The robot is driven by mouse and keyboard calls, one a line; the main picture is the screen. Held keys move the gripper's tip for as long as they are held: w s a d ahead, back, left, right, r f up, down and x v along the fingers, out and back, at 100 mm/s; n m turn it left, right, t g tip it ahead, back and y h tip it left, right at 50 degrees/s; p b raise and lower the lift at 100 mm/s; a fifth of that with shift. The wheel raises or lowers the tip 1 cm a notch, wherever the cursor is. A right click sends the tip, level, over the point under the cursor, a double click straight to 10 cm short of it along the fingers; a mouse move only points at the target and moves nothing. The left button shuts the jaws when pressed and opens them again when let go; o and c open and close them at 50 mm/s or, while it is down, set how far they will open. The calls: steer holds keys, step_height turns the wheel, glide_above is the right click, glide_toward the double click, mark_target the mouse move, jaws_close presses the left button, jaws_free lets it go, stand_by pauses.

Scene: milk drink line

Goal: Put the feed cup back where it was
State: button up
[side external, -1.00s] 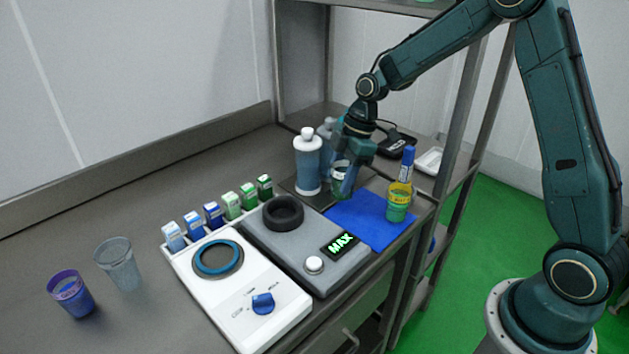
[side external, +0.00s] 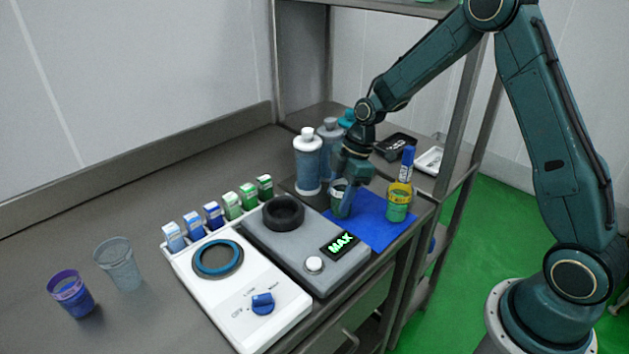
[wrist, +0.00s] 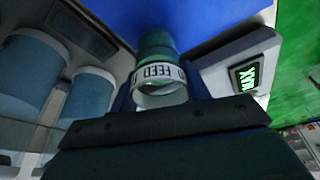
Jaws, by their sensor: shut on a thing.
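The feed cup (side external: 340,203) is a small greenish see-through cup with a white band. The wrist view shows the band reading FEED on the cup (wrist: 157,73). My gripper (side external: 347,188) is shut on it, with one finger on each side of the cup in the wrist view (wrist: 160,95). The cup is low at the left edge of the blue mat (side external: 372,229), near the grey device. I cannot tell whether its base touches the surface.
The grey MAX device (side external: 300,245) and white dial device (side external: 245,300) lie left and in front. Small cartons (side external: 213,215) line up behind.

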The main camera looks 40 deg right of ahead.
steer(key=o, duration=1.2)
steer(key=shift+f, duration=0.15)
steer(key=v, duration=1.2)
steer(key=shift+r, duration=0.2)
steer(key=shift+s, duration=0.1)
